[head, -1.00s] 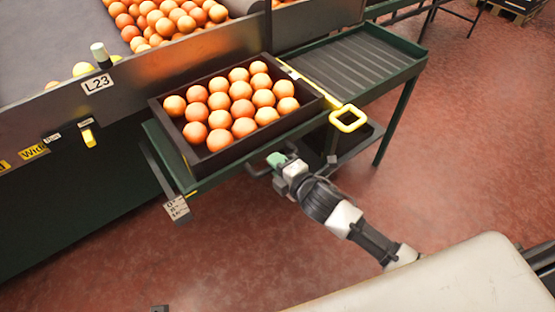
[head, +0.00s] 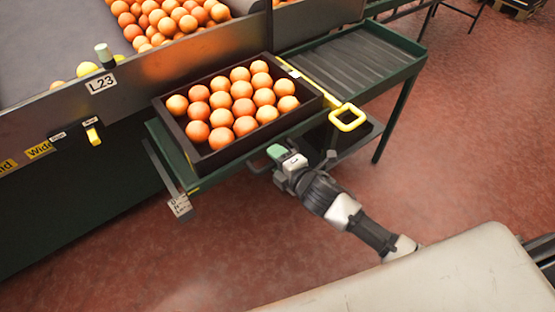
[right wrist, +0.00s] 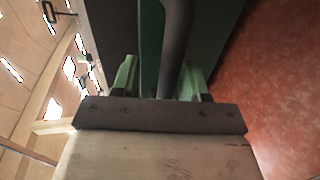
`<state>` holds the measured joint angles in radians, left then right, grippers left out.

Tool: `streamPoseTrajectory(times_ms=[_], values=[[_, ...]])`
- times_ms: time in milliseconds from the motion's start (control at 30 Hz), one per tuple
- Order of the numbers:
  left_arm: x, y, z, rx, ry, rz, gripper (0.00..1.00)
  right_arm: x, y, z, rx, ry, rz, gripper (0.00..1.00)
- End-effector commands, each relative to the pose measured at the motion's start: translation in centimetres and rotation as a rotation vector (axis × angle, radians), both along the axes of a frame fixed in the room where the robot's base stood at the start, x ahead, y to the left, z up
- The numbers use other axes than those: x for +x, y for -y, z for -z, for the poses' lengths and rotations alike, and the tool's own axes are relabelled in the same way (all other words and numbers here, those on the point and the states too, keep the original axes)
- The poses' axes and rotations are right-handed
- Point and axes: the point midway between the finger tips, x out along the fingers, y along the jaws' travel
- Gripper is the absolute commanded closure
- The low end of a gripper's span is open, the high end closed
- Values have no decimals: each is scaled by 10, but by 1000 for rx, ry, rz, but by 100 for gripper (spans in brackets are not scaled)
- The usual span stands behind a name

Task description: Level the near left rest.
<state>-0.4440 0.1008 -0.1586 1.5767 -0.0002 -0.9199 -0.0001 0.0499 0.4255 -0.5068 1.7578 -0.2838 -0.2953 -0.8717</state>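The near left rest (head: 158,135) is a green frame bearing a dark crate (head: 225,160) full of oranges. Whether its top is tilted or level is hard to tell. A dark bar handle (head: 256,166) sticks out from its front edge. My right gripper (head: 274,156) is at this handle's right end. In the right wrist view a dark bar (right wrist: 174,50) runs between my gripper's two green fingers (right wrist: 158,82). The fingers stand apart, with a gap on the left side of the bar. My left gripper is not in view.
A second green rest with a bare ribbed top (head: 355,62) stands to the right. A yellow loop handle (head: 347,118) sticks out between the rests. The red floor (head: 450,150) is clear at the right.

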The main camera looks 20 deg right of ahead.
Motion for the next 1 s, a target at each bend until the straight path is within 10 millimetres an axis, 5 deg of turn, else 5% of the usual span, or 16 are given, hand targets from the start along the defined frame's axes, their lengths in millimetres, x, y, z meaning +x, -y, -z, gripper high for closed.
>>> streamPoseTrajectory(times_ms=[333, 733, 1000], values=[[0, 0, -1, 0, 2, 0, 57, -8, 3, 1, -2, -7, 0, 56], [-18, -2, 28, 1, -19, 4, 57, -77, 27, -16, -2, -7, -1, 56], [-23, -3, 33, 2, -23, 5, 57, -99, 36, -21, -2, -5, -1, 56]])
